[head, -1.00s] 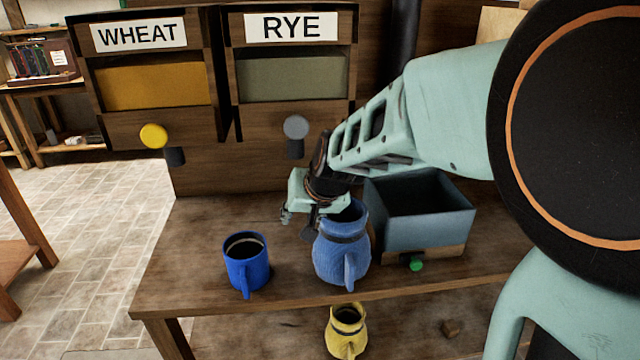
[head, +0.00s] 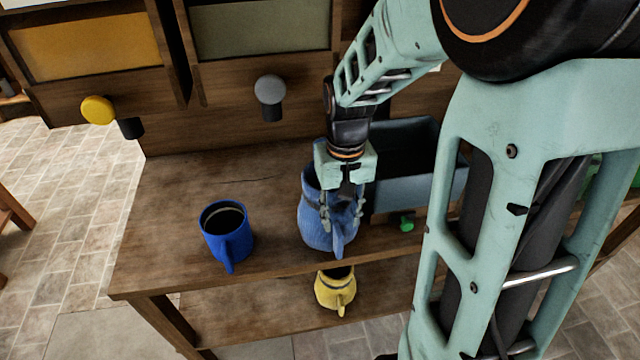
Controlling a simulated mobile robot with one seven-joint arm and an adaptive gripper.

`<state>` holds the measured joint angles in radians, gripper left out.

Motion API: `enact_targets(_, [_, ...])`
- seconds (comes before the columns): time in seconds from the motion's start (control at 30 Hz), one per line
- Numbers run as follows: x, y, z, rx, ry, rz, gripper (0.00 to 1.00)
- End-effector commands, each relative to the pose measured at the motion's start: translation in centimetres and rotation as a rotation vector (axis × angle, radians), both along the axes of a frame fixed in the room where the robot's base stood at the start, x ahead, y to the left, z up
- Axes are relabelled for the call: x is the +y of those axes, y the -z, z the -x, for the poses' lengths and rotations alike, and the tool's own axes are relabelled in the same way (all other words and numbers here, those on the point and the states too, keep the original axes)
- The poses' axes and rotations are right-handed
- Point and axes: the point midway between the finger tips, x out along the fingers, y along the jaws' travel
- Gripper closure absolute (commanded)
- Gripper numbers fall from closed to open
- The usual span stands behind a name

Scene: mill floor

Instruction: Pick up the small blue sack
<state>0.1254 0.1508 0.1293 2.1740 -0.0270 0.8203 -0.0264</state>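The small blue sack (head: 312,228) stands upright on the wooden bench, with a dark tie around its neck and a pale blue tail at its front. My gripper (head: 341,218) points down over the sack in the head view. Its two fingers are apart and overlap the sack's front and right side, hiding part of the neck and mouth. The gap between the fingers looks open; whether either finger touches the sack is not clear.
A blue mug (head: 226,238) with dark contents stands left of the sack. A blue-grey bin (head: 420,190) with a green knob (head: 406,223) is close on the right. A yellow sack (head: 334,291) sits on the lower shelf. Yellow (head: 97,110) and grey (head: 270,89) knobs protrude behind. The bench's left end is clear.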

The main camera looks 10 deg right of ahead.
Motion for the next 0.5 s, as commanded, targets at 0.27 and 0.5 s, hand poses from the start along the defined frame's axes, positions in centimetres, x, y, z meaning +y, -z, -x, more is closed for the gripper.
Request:
enact_targets(0.27, [0.1,2.6,0.0,0.0,-0.001,0.0,0.68])
enact_targets(0.5, [0.2,6.0,-0.1,0.002,-0.001,-0.001,0.68])
